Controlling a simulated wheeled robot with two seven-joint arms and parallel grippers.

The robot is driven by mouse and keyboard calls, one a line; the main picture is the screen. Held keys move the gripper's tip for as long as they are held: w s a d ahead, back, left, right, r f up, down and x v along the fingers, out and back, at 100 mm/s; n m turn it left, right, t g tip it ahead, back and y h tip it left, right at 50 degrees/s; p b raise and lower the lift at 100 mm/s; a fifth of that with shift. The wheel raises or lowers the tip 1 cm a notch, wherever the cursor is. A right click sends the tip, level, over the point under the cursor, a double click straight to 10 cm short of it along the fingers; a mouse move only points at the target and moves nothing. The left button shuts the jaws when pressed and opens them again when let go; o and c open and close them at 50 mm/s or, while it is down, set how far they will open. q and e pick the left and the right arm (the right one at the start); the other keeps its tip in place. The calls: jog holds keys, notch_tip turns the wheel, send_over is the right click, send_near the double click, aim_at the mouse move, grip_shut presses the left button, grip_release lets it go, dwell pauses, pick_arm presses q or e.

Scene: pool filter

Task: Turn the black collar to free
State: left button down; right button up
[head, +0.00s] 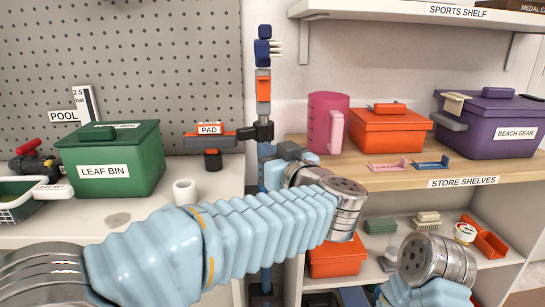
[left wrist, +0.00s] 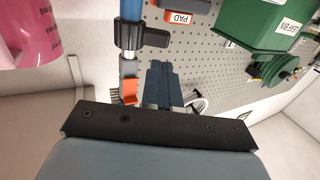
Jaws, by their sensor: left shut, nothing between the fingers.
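The black collar (head: 263,131) sits around an upright pole (head: 264,88) with blue, grey and orange parts. Its short lever points left in the head view. In the left wrist view, which is upside down, the collar (left wrist: 129,36) is on the pole above the orange part, with its lever towards the right. My left gripper (left wrist: 166,64) shows its dark blue fingers shut and empty, beside the pole in that picture and apart from the collar. In the head view my left arm crosses in front of the pole's lower part, and the fingers cannot be made out. My right gripper is out of view.
A pink mug (head: 327,120), an orange box (head: 385,130) and a purple box (head: 488,120) stand on the shelf at right.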

aim_at(245, 134)
pick_arm(q)
jog(key=x, duration=0.8)
jog(key=shift+w, duration=0.25)
